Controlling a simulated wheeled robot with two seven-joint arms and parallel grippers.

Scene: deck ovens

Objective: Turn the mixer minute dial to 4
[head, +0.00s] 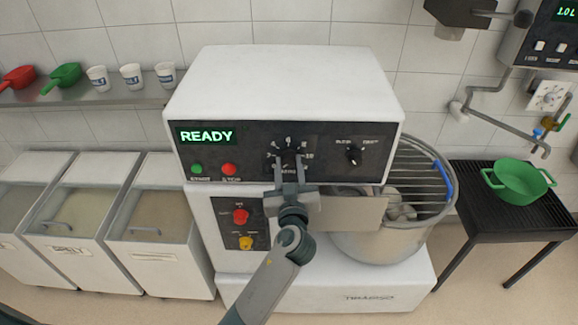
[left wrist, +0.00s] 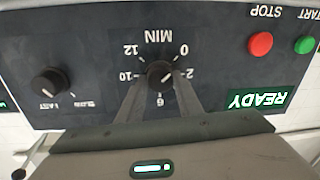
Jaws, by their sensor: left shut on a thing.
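The mixer minute dial (left wrist: 160,72) is a small black knob on the dark panel, marked MIN with a ring of numbers. The left wrist view shows it upside down, and I cannot read its setting surely. My left gripper (head: 288,165) is shut on the dial, one finger on each side, and hides part of the dial and its scale in the head view. The white mixer (head: 285,85) stands in the middle, its display (head: 206,136) reading READY. My right gripper is not in view.
A speed knob (head: 354,155) sits to the right of the dial. The green start button (head: 196,169) and red stop button (head: 229,170) are left of it. A steel bowl (head: 365,247) with a wire guard (head: 425,175) is at lower right. White bins (head: 160,262) stand left.

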